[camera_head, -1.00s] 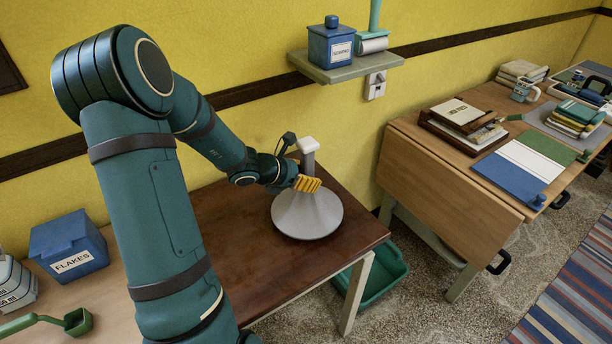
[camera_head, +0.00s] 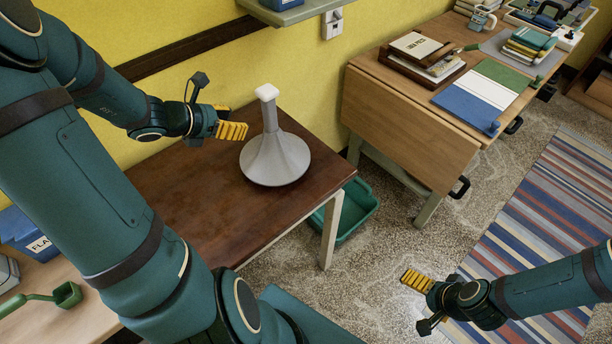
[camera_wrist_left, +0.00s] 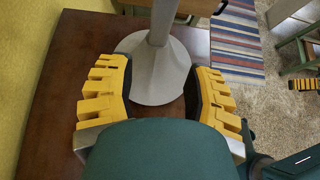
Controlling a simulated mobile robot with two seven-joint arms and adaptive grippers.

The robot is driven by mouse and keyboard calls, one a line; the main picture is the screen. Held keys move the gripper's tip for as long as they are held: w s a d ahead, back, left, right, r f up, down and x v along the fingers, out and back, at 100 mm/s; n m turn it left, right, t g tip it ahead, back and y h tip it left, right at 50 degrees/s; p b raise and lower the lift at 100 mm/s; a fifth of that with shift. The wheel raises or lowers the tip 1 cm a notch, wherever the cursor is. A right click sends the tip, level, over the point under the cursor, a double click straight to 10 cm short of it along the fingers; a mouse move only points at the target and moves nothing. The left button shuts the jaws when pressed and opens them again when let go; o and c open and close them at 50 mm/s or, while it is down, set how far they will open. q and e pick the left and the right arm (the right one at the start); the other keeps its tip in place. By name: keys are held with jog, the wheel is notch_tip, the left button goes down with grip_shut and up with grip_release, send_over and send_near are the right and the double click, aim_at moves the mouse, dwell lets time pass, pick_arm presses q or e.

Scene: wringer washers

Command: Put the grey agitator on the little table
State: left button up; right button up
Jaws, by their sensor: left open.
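The grey agitator (camera_head: 275,153) stands upright on the little dark brown table (camera_head: 190,200), its wide flared base down and its pale square top up. In the left wrist view the agitator (camera_wrist_left: 158,75) stands ahead of the fingers, on the table top (camera_wrist_left: 65,70). My left gripper (camera_head: 218,122) is open, left of the agitator's post and apart from it; its yellow fingers (camera_wrist_left: 155,100) are spread wide with nothing between them. My right gripper (camera_head: 424,300) hangs over the floor at the lower right; whether its jaws are open is unclear.
A green bin (camera_head: 352,212) sits on the floor beside the table. A wooden drop-leaf desk (camera_head: 400,125) with books stands to the right. A striped rug (camera_head: 545,215) lies on the speckled floor. A shelf (camera_head: 285,12) juts from the wall above.

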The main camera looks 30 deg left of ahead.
pick_arm(q)
jog(key=d+f+m+g, duration=0.3)
jog(key=d+f+m, duration=0.2)
jog(key=d+f, duration=0.1)
jog(key=s+d+f+m+g, duration=0.1)
jog(key=d+f+m+g, duration=0.2)
jog(key=d+f+m, duration=0.2)
jog(key=d+f+m+g+h, duration=0.1)
jog(key=d+f+m+g, duration=0.2)
jog(key=d+f+m, duration=0.3)
jog(key=shift+s+d+f, duration=0.15)
jog(key=shift+d+f, duration=0.3)
jog(key=shift+f, duration=0.1)
jog(key=shift+s+d+f, duration=0.15)
jog(key=shift+d+f, duration=0.25)
jog(key=shift+f, duration=0.15)
jog(key=d+f+m, duration=0.3)
jog(key=d+m, duration=0.4)
jog(key=s+d+f+m, duration=0.1)
jog(key=d+f+m, duration=0.2)
jog(key=d+m, duration=0.4)
jog(key=shift+d+m, duration=0.4)
jog(key=shift+d, duration=0.25)
jog(key=shift+s, duration=0.1)
